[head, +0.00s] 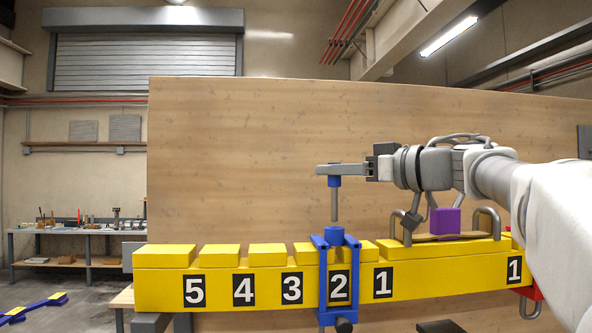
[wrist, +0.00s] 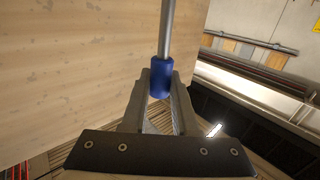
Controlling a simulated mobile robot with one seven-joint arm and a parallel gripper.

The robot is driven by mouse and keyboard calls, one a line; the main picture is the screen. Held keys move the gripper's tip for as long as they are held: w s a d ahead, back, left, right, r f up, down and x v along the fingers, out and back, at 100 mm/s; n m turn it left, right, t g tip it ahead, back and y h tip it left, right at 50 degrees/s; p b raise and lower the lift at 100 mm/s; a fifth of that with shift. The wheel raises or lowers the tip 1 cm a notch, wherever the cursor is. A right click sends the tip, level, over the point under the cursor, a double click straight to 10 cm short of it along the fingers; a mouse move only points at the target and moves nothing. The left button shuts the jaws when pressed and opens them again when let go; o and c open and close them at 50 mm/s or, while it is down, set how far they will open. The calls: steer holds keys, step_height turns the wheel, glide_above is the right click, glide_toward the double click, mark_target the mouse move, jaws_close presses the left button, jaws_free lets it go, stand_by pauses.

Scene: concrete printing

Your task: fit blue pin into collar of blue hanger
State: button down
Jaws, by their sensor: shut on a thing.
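My gripper (head: 333,170) is shut on the blue head of the blue pin (head: 334,182). The pin's grey metal shank hangs straight down in the head view, its tip above the blue hanger. The wrist view shows the pin's blue head (wrist: 160,80) between my two fingers (wrist: 160,88), with the shank running away to the top edge. The blue hanger (head: 324,270) is clamped around the yellow beam at the number 2. The collar's opening cannot be made out.
The yellow beam (head: 440,280) has raised blocks and number plates. On its right part are a purple block (head: 445,220) and grey metal loops (head: 487,222). A tall wooden panel (head: 250,150) stands behind. The space around the pin is clear.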

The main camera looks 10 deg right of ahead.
mark_target(336, 207)
steer(key=shift+f+b, duration=1.55)
steer(key=shift+f, duration=1.75)
steer(key=c, duration=0.6)
jaws_free()
